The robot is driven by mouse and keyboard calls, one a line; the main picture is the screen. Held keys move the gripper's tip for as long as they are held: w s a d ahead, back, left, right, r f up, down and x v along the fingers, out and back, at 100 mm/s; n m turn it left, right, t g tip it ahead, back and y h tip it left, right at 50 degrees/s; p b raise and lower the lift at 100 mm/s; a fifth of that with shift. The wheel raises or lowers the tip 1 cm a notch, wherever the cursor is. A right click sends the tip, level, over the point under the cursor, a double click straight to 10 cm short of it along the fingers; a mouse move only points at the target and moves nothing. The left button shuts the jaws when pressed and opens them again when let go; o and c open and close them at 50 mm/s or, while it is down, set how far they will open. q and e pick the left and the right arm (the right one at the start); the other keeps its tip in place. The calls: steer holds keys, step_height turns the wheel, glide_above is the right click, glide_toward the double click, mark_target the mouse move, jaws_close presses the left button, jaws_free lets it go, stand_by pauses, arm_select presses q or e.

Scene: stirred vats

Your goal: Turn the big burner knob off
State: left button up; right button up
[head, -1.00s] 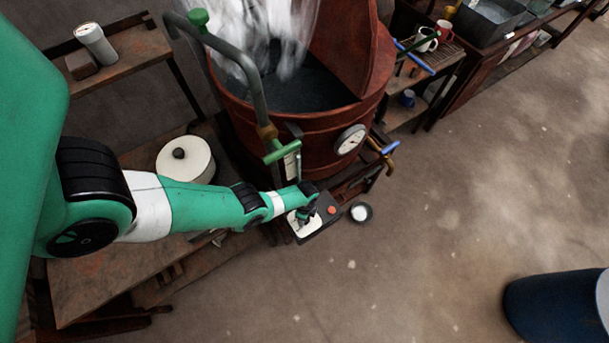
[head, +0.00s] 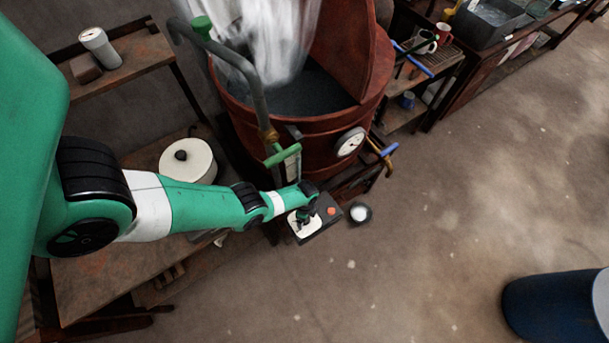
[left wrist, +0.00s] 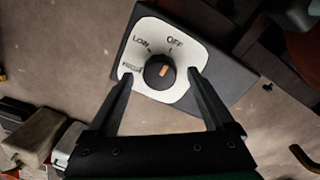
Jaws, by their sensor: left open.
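The big burner knob (left wrist: 160,71) is a round black dial with a short orange mark, on a white plate (left wrist: 182,95) with labels LOW, OFF and a third, blurred one. The plate is on a dark control box (head: 325,222), which also carries a red-orange button (head: 331,210) in the head view. My left gripper (left wrist: 160,76) is open, its fingertips on either side of the knob over the plate edges; whether they touch anything I cannot tell. In the head view my left gripper (head: 305,216) is over the plate and hides the knob. My right gripper is not in view.
A large red-brown vat (head: 300,130) with a gauge (head: 350,141) stands behind the box, blurred white matter above it. A green-handled lever (head: 283,155) is close to my left wrist. Floor at right is mostly clear.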

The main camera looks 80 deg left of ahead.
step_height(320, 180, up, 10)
steer(key=p, duration=0.8)
steer(key=shift+p, duration=0.4)
